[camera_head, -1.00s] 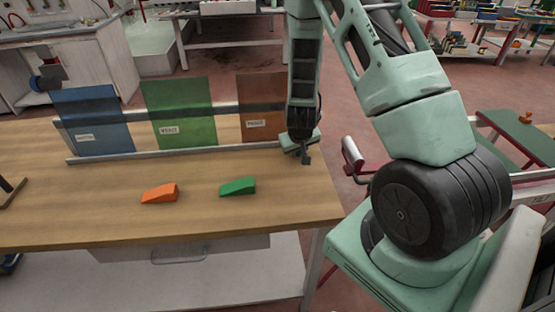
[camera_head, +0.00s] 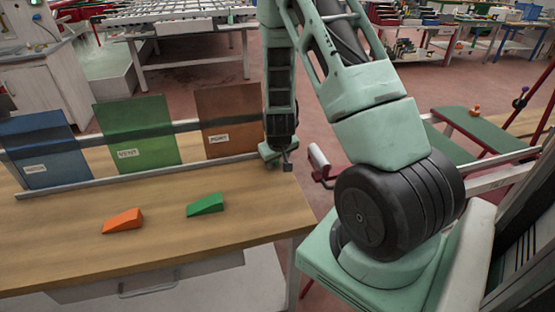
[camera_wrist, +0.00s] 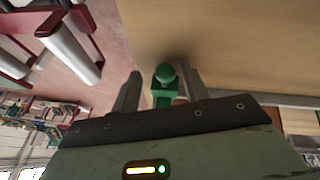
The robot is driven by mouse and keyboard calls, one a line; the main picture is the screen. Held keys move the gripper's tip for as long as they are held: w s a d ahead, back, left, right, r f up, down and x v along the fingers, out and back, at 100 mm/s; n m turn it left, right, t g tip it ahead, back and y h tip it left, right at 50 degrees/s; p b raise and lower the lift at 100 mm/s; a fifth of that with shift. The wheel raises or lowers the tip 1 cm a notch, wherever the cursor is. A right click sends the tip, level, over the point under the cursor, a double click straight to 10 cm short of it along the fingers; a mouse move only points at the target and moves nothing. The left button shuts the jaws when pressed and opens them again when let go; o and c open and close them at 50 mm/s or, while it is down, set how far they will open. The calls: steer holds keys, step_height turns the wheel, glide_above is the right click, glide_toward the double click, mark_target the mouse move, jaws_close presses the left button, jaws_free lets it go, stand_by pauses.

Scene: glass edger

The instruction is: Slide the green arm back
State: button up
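In the wrist view a green round-ended knob on a green stem (camera_wrist: 165,74) stands between the fingers of my gripper (camera_wrist: 161,88). The fingers are apart, one on each side, with a visible gap on the left. Whether the right finger touches the green part is unclear. I cannot tell whether this part is the green arm, as its far end is hidden. In the head view my gripper (camera_head: 284,158) points down at the right end of the wooden table (camera_head: 200,240). The green part cannot be made out there.
Blue (camera_head: 42,148), green (camera_head: 138,132) and brown (camera_head: 229,118) labelled panels stand along a metal rail at the table's back. An orange wedge (camera_head: 123,221) and a green wedge (camera_head: 205,205) lie in front. A grey cylinder on a red frame (camera_head: 319,160) stands beyond the table's right end.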

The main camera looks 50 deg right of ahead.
steer(key=p+v, duration=0.3)
steer(key=v, duration=1.4)
steer(key=shift+r+p, duration=0.25)
steer(key=shift+p, duration=0.05)
steer(key=s+a+r+n+y, duration=0.1)
steer(key=a+r+n+y, duration=0.15)
steer(key=a, duration=0.85)
steer(key=a+r+n+y, duration=0.1)
steer(key=a+n+y, duration=0.2)
steer(key=a, duration=0.9)
steer(key=s+a+r+n+g, duration=0.1)
steer(key=s+a+r+n, duration=0.1)
steer(key=s+a, duration=0.4)
steer(key=s+a+r+n+g+h, duration=0.1)
steer(key=s+a+r+n+g, duration=0.1)
steer(key=s+a, duration=0.4)
steer(key=s+r+n, duration=0.1)
steer(key=s+n, duration=0.1)
steer(key=s, duration=0.1)
